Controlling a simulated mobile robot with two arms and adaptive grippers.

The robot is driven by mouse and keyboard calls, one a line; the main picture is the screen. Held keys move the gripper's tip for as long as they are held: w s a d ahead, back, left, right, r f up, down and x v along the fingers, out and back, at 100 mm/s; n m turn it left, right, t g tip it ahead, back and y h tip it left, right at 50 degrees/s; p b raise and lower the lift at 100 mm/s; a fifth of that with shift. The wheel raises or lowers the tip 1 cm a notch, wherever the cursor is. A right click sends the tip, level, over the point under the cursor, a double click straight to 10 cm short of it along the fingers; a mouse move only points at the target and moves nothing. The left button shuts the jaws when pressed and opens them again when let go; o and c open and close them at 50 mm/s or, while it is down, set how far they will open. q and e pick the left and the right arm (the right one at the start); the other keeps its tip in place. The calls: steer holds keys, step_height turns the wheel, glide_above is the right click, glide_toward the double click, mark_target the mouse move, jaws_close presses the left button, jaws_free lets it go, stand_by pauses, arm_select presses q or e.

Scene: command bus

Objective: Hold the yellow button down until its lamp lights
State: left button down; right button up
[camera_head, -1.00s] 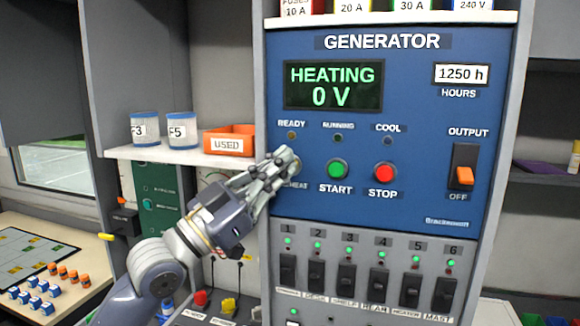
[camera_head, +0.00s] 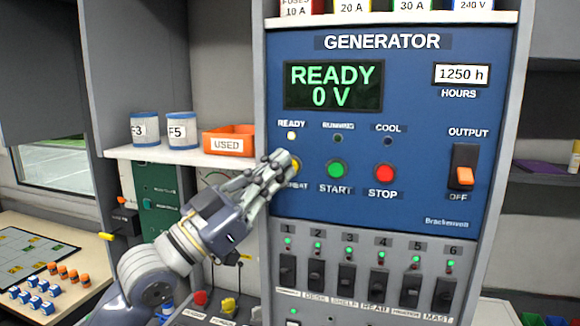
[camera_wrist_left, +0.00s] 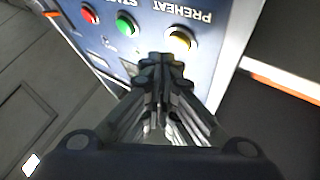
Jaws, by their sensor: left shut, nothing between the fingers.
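The yellow button (camera_head: 297,165) on the blue generator panel is partly hidden by my left gripper (camera_head: 283,161). It also shows in the left wrist view (camera_wrist_left: 181,39), under the PREHEAT label. My left gripper is shut and empty, its fingertips right at the button; I cannot tell whether they still touch it. The READY lamp (camera_head: 291,136) above the button glows pale yellow. The display (camera_head: 333,86) reads READY, 0 V. My right gripper is in neither view.
The green START button (camera_head: 338,169) and red STOP button (camera_head: 384,173) sit to the right of the yellow one. The orange output switch (camera_head: 464,178) is at OFF. Breaker switches (camera_head: 346,277) line the panel below. An orange bin (camera_head: 229,140) stands on the shelf at left.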

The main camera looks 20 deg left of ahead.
arm_select(q)
steer(key=shift+s, duration=0.1)
steer(key=shift+s+a, duration=0.1)
steer(key=shift+s, duration=2.3)
